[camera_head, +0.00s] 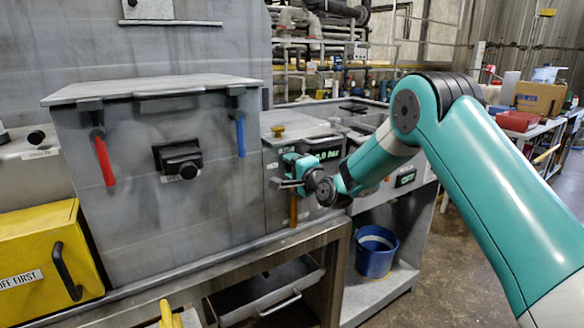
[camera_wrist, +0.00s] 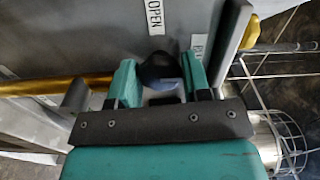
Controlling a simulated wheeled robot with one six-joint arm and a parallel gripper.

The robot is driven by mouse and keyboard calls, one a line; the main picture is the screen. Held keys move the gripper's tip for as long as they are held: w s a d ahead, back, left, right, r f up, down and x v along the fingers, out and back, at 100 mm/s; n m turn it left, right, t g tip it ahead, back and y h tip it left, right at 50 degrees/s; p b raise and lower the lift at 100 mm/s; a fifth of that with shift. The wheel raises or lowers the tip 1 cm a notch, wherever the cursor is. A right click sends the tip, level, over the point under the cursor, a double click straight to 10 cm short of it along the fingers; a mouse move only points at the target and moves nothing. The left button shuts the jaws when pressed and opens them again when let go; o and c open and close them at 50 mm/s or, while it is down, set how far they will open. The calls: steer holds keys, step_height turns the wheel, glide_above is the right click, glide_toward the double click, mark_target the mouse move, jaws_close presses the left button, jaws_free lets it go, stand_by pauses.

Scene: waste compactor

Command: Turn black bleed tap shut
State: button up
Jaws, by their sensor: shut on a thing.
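The black bleed tap (camera_wrist: 160,68) is a dark rounded knob in the wrist view, between the two teal fingers of my gripper (camera_wrist: 160,82). My gripper is shut on it. An "OPEN" label (camera_wrist: 154,15) is on the grey panel above the tap, and a second, partly hidden label (camera_wrist: 198,45) is to its right. In the head view my gripper (camera_head: 284,182) is at the front of the grey cabinet, right of the big grey box. There the tap is hidden by my gripper.
A brass bar (camera_wrist: 50,87) runs left of my gripper in the wrist view. A yellow knob (camera_head: 278,130) tops the cabinet. The box has a red handle (camera_head: 104,160) and a blue handle (camera_head: 240,136). A blue bucket (camera_head: 376,256) stands on the shelf below.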

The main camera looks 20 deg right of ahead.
steer(key=shift+d, duration=0.1)
steer(key=o, duration=0.9)
steer(key=b+v, duration=0.7)
steer(key=v, duration=1)
steer(key=shift+s+b, duration=0.2)
steer(key=shift+b, duration=0.1)
